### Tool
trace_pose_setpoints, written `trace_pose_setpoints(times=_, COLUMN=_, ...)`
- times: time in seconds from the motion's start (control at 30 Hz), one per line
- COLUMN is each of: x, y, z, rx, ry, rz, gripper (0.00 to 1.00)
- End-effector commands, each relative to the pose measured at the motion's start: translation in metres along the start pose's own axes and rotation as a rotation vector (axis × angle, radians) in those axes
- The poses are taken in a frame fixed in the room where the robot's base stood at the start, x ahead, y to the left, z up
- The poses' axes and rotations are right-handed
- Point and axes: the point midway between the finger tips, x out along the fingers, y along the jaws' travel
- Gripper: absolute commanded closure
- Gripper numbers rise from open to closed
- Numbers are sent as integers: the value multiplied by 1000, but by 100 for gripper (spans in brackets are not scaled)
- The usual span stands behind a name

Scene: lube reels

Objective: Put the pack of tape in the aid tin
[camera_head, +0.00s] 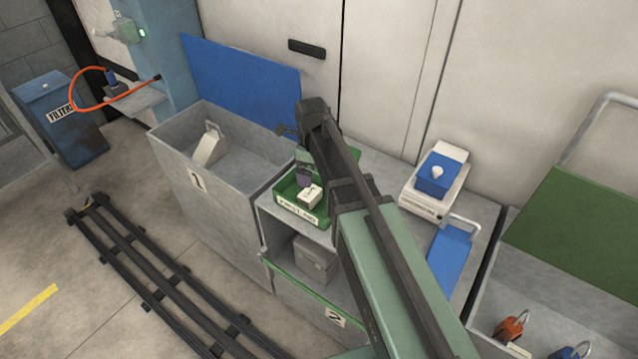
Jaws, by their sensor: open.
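The aid tin (279,208) is an open green box with a white front label, standing on the counter left of centre. Inside it show a small white pack (313,196) and a dark purple piece (303,181). I cannot tell whether either is the pack of tape. My gripper (283,130) is at the far end of my arm, above and behind the tin, near the back wall. It is open, small and dark in the view, and I see nothing held in it. My arm hides part of the counter right of the tin.
Bin 1 (163,136) stands open at left with its blue lid (240,80) raised and a pale object (208,149) inside. A grey box (314,260) sits on the shelf below. A white device (430,207) carries a blue box (437,178). Another open bin (590,295) stands right.

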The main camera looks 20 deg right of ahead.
Motion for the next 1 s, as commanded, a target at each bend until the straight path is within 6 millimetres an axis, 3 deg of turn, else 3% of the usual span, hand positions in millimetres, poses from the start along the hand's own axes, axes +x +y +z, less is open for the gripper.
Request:
trace_pose_setpoints(times=0.07, x=0, y=25, z=-18, rx=-282, ry=0, rz=0, gripper=1)
trace_pose_setpoints(times=0.3, x=0, y=101, z=-72, rx=-1525, ry=1, rz=1, gripper=1)
trace_pose_setpoints(times=0.43, x=0, y=126, z=-90, rx=-1998, ry=1, rz=1, gripper=1)
trace_pose_setpoints(times=0.5, x=0, y=132, z=-94, rx=-2139, ry=1, rz=1, gripper=1)
trace_pose_setpoints(times=0.6, x=0, y=134, z=-96, rx=-2219, ry=1, rz=1, gripper=1)
trace_pose_setpoints(times=1.0, x=0, y=133, z=-95, rx=-2222, ry=1, rz=1, gripper=1)
